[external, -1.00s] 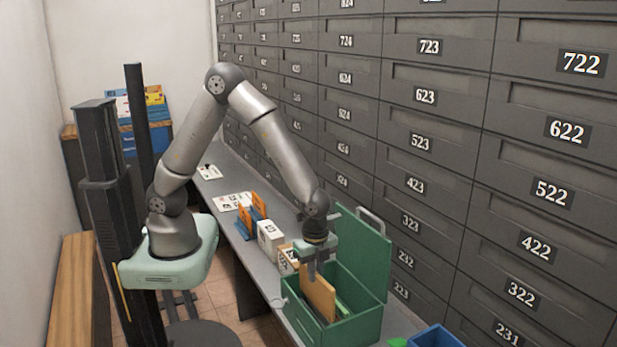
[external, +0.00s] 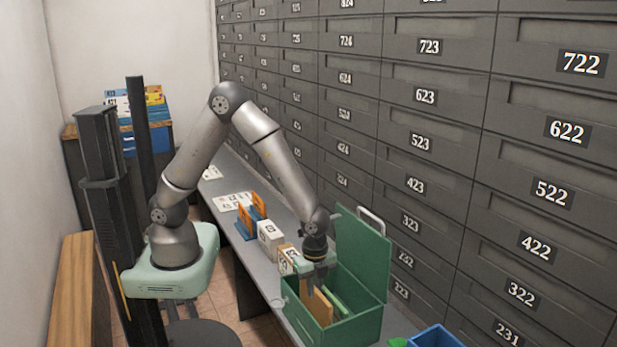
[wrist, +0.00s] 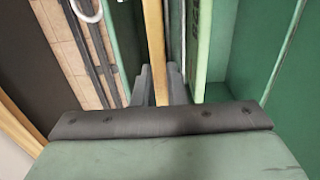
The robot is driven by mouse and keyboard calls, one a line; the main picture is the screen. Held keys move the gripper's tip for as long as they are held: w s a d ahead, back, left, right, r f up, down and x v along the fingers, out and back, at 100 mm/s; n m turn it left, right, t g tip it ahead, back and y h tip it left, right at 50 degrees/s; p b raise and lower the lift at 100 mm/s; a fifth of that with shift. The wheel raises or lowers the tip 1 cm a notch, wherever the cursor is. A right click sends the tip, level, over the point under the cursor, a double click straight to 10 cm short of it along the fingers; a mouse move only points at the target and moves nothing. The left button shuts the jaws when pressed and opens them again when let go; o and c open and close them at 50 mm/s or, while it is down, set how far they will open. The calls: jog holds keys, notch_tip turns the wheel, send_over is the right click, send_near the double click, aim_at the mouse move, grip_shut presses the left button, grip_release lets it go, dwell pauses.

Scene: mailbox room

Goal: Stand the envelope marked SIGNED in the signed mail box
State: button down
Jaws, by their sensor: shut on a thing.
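My gripper (external: 317,277) is shut on a tan envelope (external: 316,308) and holds it upright inside the open green box (external: 358,328). In the wrist view the envelope (wrist: 154,35) shows edge-on between my fingers (wrist: 160,82). The envelope's lower edge is hidden, so I cannot tell whether it touches the box floor. No SIGNED marking is readable on it. The box's lid (external: 362,252) stands open at the back. A light green upright piece (external: 334,297) is in the box to the right of the envelope; it also shows in the wrist view (wrist: 200,45).
White card boxes (external: 271,238) and an orange and blue rack (external: 250,220) stand on the grey counter (external: 237,178) left of the green box. A blue bin (external: 437,338) is at the right. Numbered drawers (external: 430,100) form the wall behind.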

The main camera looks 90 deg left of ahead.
aim_at(314, 299)
jog(key=shift+f+b, duration=1.55)
jog(key=shift+f, duration=0.8)
jog(key=c, duration=1.4)
grip_release()
notch_tip(314, 299, up, 18)
jog(key=p, duration=0.3)
jog(key=shift+f, duration=0.25)
jog(key=s+a+r+n+p, duration=0.4)
jog(key=s+r, duration=0.1)
jog(key=s, duration=0.1)
jog(key=s+a+r+n+p, duration=0.4)
jog(key=s+a+r, duration=0.1)
jog(key=s, duration=0.2)
jog(key=s+a+r+n+p, duration=0.5)
jog(key=s+r, duration=0.1)
jog(key=shift+s+a+r, duration=0.1)
jog(key=shift+s, duration=0.3)
